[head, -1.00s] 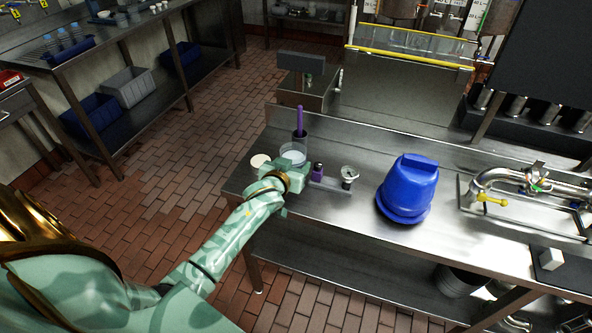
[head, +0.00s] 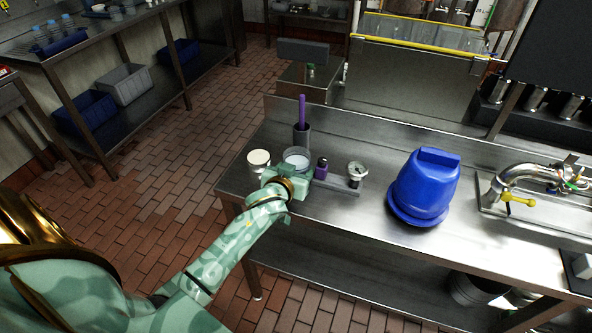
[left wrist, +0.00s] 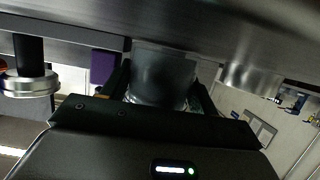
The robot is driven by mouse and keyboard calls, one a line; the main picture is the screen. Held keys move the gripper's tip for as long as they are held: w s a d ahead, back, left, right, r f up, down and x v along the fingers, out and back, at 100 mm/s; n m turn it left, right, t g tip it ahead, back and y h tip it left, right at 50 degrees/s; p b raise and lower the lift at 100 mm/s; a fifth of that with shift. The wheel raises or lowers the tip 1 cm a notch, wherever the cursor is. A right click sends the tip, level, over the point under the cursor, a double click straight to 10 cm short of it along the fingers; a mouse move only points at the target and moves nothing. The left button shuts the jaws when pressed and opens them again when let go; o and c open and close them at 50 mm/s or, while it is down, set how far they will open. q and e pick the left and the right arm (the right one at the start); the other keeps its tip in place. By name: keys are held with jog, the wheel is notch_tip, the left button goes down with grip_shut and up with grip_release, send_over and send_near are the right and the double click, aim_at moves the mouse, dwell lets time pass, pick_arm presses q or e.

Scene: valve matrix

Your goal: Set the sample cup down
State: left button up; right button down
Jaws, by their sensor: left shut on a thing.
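The sample cup (head: 296,157), clear with pale contents, stands upright at the left end of the steel bench. My left gripper (head: 288,172) reaches over the bench's front edge and is shut on the cup. In the left wrist view the cup (left wrist: 160,75) shows between the two dark fingers, close to the bench surface. I cannot tell whether its base touches the bench. My right gripper is not in view.
A white-lidded jar (head: 258,159) stands left of the cup, and a dark holder with a purple stick (head: 301,134) stands behind. A small purple bottle (head: 321,169) and a round gauge (head: 357,173) are to the right. Beyond is a blue hood (head: 424,187). Bare bench (head: 335,212) lies in front.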

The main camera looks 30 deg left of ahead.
pick_arm(q)
jog(key=shift+f, duration=0.2)
jog(key=o, duration=0.9)
jog(key=shift+a, duration=0.1)
jog(key=shift+r, duration=0.1)
